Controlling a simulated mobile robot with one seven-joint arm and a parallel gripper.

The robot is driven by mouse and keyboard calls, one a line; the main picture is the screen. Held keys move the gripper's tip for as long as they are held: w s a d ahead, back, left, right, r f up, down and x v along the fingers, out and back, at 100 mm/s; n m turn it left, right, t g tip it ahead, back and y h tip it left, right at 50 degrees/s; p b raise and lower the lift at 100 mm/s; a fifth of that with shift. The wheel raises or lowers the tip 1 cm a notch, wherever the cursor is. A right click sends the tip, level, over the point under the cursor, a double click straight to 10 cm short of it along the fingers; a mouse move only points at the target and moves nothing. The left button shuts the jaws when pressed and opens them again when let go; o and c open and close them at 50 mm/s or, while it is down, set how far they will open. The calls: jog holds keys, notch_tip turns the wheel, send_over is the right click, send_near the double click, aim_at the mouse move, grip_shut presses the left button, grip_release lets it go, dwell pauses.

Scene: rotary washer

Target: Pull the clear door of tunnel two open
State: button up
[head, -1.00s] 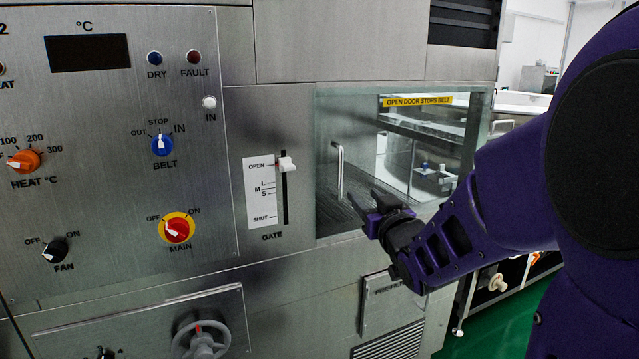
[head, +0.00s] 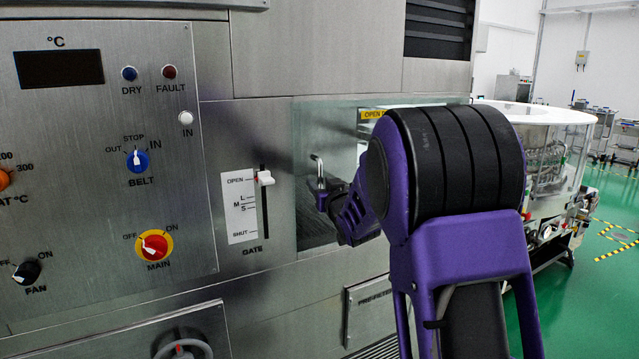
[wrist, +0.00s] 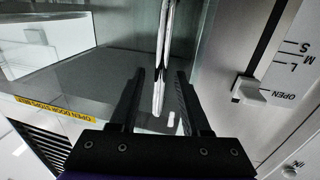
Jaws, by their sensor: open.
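The clear door (head: 308,140) of the tunnel is a glass panel in the steel front, with a yellow label (head: 372,114) along its top. Its upright metal handle (head: 319,172) is near the left side. In the wrist view the handle (wrist: 163,60) runs down between the two dark fingers of my gripper (wrist: 158,95). The fingers stand apart on either side of the handle, and a gap shows on each side. In the head view my gripper (head: 330,200) is at the handle's lower part, and my arm hides most of the door's right side.
Left of the door is the gate slider (head: 265,178), its white knob at OPEN; the knob also shows in the wrist view (wrist: 248,91). Further left is the control panel (head: 95,220) with knobs and lamps. A round white machine (head: 545,115) stands at the right over green floor.

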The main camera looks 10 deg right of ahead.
jog(key=shift+w, duration=0.45)
grip_shut()
dwell(1.2)
